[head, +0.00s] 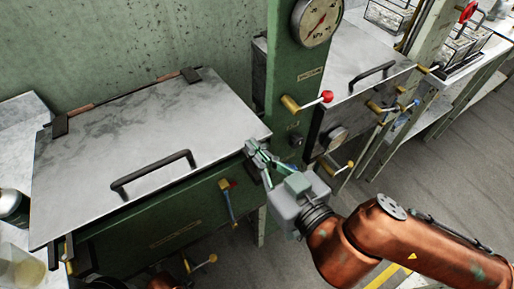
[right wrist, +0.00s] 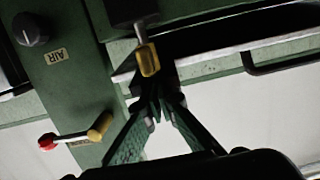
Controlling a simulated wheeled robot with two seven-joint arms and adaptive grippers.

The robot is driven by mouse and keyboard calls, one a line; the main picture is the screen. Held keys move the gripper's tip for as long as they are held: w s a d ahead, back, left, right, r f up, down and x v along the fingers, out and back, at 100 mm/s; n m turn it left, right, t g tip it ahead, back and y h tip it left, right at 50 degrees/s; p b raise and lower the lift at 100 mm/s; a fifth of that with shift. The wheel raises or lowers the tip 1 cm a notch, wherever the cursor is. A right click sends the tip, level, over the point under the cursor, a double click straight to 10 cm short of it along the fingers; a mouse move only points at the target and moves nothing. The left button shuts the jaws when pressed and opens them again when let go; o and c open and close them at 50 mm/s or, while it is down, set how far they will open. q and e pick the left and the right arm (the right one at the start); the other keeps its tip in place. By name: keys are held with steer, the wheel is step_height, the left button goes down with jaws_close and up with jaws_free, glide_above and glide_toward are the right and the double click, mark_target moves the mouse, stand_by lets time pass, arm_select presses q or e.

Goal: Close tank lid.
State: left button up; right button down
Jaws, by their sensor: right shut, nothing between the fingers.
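The tank lid (head: 130,125) is a stained grey metal sheet with a black bar handle (head: 152,173) near its front edge. It lies about flat over the green tank (head: 165,230), hinged at the back; I cannot tell whether it is fully seated. My right gripper (head: 251,148) is shut and empty at the lid's front right corner, just in front of the green column. In the right wrist view its fingertips (right wrist: 157,100) meet near a brass-tipped lever (right wrist: 148,60), and the lid's handle (right wrist: 285,58) shows at the right. Contact with the lid is unclear. My left gripper is out of view.
A green column (head: 293,80) with a gauge (head: 316,20) and a red-knobbed lever (head: 325,97) stands right of the lid. A brass-handled lever (head: 227,200) hangs on the tank's front. A second lidded basin (head: 350,65) stands beyond. A jar (head: 20,268) sits at lower left.

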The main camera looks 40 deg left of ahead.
steer(key=shift+w+r, duration=0.1)
steer(key=shift+w, duration=0.2)
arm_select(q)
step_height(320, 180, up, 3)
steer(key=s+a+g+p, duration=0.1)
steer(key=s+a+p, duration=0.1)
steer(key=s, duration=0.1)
arm_select(e)
step_height(320, 180, up, 5)
steer(key=shift+s+a, duration=0.1)
steer(key=shift+s+d+f+b, duration=0.2)
steer(key=shift+d+f, duration=0.2)
steer(key=shift+f, duration=0.05)
steer(key=shift+s+d+f+b, duration=0.2)
steer(key=shift+d+f, duration=0.2)
steer(key=shift+f, duration=0.05)
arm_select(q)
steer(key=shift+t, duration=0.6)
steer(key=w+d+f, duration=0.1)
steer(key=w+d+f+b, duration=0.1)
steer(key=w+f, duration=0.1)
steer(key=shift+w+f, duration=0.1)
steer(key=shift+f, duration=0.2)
arm_select(e)
steer(key=s+d+f, duration=0.1)
steer(key=s+d, duration=0.2)
steer(key=d, duration=0.4)
steer(key=shift+s+f, duration=0.2)
steer(key=shift+f, duration=0.15)
